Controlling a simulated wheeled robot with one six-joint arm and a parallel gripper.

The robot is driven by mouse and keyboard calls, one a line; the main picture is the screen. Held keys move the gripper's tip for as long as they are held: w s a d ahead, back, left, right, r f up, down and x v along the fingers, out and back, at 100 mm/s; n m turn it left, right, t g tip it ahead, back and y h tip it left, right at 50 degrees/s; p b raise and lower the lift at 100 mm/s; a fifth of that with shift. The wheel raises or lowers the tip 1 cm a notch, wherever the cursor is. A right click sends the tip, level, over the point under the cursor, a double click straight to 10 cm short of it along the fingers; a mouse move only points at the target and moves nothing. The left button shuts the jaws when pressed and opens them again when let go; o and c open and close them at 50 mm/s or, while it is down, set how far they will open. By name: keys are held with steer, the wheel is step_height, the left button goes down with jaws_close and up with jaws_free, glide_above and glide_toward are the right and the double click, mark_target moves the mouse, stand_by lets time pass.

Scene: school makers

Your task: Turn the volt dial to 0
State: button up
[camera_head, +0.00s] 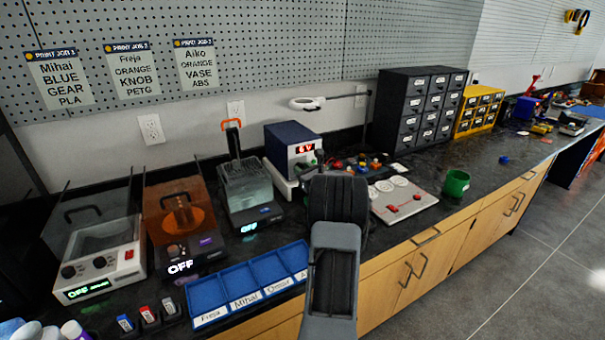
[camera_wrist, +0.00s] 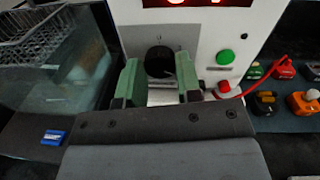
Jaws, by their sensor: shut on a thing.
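The power supply (camera_head: 290,142) is a box with a dark blue top and a white front, standing at the back of the bench; its red display (camera_head: 304,148) seems to read 6 V. Its white front (camera_wrist: 205,40) fills the middle of the wrist view. The black volt dial (camera_wrist: 158,61) sits on this front, below the red digits, which the top edge cuts off. My gripper (camera_wrist: 159,82) has its two green fingers on either side of the dial, shut on it. In the head view my arm hides the dial and most of the gripper.
A clear-walled tank (camera_head: 246,188) stands left of the supply. A blue sorting tray (camera_head: 250,291) lies in front. A white board (camera_head: 420,200) lies right of my arm.

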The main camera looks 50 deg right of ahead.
steer(key=n+b, duration=1)
steer(key=b, duration=0.4)
steer(key=n+g+h+b, duration=0.1)
steer(key=n+b, duration=0.9)
steer(key=b, duration=0.4)
steer(key=shift+a+f+b, duration=0.15)
steer(key=shift+b, duration=0.25)
steer(key=shift+n+b, duration=0.75)
steer(key=shift+n, duration=0.25)
steer(key=shift+r+h, duration=0.2)
steer(key=shift+h, duration=0.1)
steer(key=o, duration=0.9)
steer(key=shift+o, duration=0.2)
